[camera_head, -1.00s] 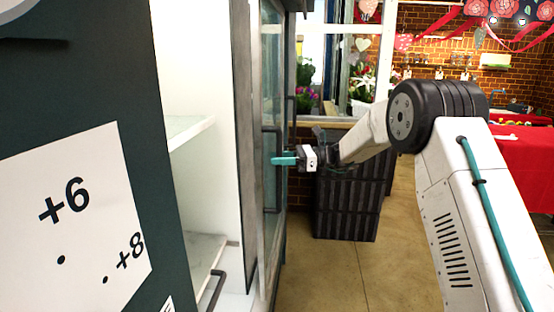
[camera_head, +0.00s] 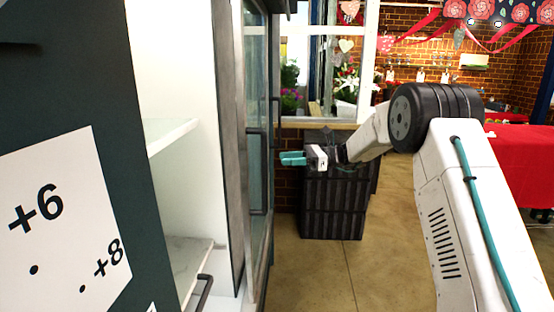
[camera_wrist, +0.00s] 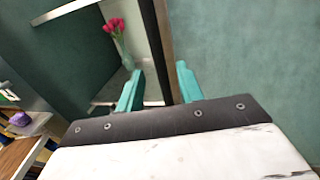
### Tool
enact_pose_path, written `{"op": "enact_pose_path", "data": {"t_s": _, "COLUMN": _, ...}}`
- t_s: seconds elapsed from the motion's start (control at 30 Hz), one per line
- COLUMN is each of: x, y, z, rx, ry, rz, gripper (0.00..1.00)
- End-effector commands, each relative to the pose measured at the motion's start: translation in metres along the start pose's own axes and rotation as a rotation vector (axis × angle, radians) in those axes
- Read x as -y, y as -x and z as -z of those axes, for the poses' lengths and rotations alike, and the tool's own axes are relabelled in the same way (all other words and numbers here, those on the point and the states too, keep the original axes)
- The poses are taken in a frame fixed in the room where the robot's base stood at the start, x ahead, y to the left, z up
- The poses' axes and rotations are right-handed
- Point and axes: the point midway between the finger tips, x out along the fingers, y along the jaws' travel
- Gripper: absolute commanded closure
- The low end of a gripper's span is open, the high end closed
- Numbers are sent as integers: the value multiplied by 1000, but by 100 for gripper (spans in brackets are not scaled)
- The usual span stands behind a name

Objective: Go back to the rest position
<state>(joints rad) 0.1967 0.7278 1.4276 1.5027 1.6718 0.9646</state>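My gripper (camera_head: 292,158) with teal fingers is in mid-air in the middle of the head view, just right of the open glass door (camera_head: 260,100) of a fridge-like cabinet. A clear gap shows between the fingers and the door's dark handle (camera_head: 257,170). In the wrist view my gripper (camera_wrist: 160,85) is open, with nothing between its fingers.
White cabinet shelves (camera_head: 190,255) stand at left. Black crates (camera_head: 333,205) stand behind my gripper. A red-covered table (camera_head: 520,165) is at right, with bare floor (camera_head: 385,250) between. The wrist view shows pink-red flowers (camera_wrist: 115,26) in a glass vase.

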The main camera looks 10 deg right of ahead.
Motion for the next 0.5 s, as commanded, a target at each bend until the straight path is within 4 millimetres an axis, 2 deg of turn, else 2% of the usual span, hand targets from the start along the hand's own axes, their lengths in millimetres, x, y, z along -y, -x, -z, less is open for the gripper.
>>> {"op": "enact_pose_path", "data": {"t_s": 0.07, "x": 1, "y": 0, "z": 4, "rx": -19, "ry": 47, "rz": 4, "gripper": 63}}
{"op": "enact_pose_path", "data": {"t_s": 0.17, "x": -11, "y": 0, "z": 33, "rx": -97, "ry": 95, "rz": -23, "gripper": 63}}
{"op": "enact_pose_path", "data": {"t_s": 0.23, "x": -30, "y": 1, "z": 54, "rx": -169, "ry": 131, "rz": -62, "gripper": 63}}
{"op": "enact_pose_path", "data": {"t_s": 0.3, "x": -58, "y": 1, "z": 63, "rx": -260, "ry": 194, "rz": -122, "gripper": 63}}
{"op": "enact_pose_path", "data": {"t_s": 0.5, "x": -132, "y": 6, "z": 63, "rx": -456, "ry": 371, "rz": -302, "gripper": 63}}
